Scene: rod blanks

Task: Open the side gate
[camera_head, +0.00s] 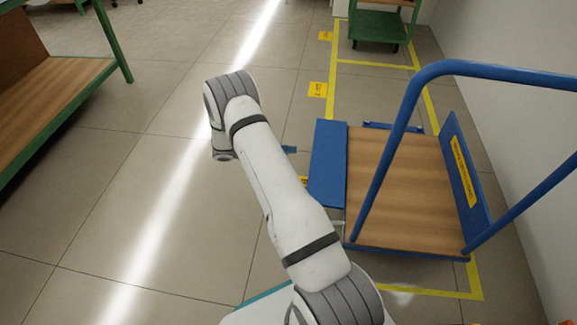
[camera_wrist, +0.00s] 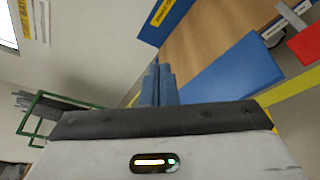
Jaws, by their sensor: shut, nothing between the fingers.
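The blue side gate (camera_head: 327,165) runs along the left side of the blue cart, beside its wooden deck (camera_head: 395,190). I cannot tell whether it stands upright or leans. It also shows in the wrist view (camera_wrist: 232,70), right of my fingers. A red piece (camera_wrist: 306,42) and a grey metal fitting (camera_wrist: 284,22) sit near the gate's end in that view; what they join is unclear. My gripper (camera_head: 289,149) is left of the gate, apart from it. Its blue-grey fingers (camera_wrist: 159,84) are together and empty.
The opposite blue side panel (camera_head: 466,170) has a yellow label. A blue tube handle (camera_head: 390,150) arches over the cart. Yellow floor lines surround the cart; a white wall is right. A green-framed bench (camera_head: 60,90) stands left, with clear floor between.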

